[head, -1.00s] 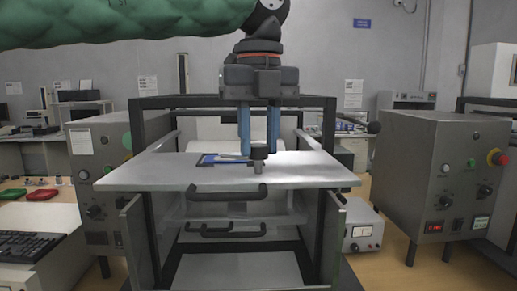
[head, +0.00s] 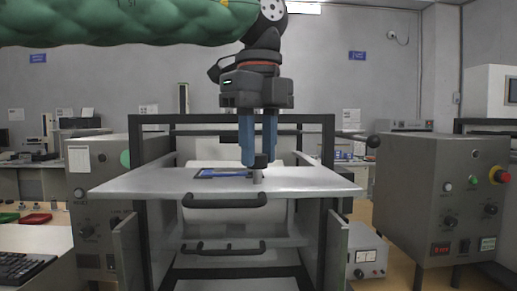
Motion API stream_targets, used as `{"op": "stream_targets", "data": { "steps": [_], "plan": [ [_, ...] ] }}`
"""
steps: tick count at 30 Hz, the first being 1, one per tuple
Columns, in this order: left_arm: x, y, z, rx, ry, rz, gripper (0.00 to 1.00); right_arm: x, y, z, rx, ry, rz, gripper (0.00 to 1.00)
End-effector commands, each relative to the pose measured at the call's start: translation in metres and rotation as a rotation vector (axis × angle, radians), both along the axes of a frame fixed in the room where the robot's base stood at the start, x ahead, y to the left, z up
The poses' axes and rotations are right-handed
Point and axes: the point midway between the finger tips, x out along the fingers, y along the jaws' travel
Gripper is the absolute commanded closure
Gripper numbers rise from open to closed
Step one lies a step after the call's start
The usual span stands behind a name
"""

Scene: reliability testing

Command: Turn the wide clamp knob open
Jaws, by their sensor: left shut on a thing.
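My left gripper (head: 258,162) comes down from above with its blue fingers shut on a small black knob (head: 258,161), the clamp knob. The knob sits on a short light metal post (head: 258,176) that stands on the grey metal plate (head: 130,183). The fingers partly hide the knob. A dark-framed blue flat piece (head: 208,173) lies on the plate just left of the knob, and part of it is behind the fingers. My right gripper is not in view.
A black handle (head: 225,202) is on the plate's front edge, with another handle (head: 222,248) lower down. A black frame (head: 328,150) stands around the plate. Control boxes stand left (head: 105,165) and right (head: 440,200). The plate's left and right ends are clear.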

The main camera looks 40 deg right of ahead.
Motion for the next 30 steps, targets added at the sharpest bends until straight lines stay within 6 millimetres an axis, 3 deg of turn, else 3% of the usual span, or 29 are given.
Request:
{"op": "stream_targets", "data": {
  "steps": [9, 10, 12, 13, 23, 30],
  "plan": [
    [0.000, 0.000, 0.001, -0.001, 0.000, 0.002, 0.94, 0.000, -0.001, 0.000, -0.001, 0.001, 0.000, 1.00],
    [0.000, 0.000, 0.001, -0.001, 0.000, 0.002, 0.66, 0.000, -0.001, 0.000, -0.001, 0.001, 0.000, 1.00],
    [0.000, 0.000, 0.001, -0.001, 0.000, 0.002, 0.52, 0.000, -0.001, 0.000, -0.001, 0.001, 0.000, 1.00],
    [0.000, 0.000, 0.001, -0.001, 0.000, 0.002, 0.50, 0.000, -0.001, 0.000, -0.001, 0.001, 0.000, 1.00],
    [0.000, 0.000, 0.003, 0.000, 0.000, 0.001, 0.50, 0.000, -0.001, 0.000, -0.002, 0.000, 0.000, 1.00],
    [0.000, 0.000, 0.034, -0.001, -0.001, 0.002, 0.50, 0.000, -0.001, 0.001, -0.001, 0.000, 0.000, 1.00]
  ]
}}
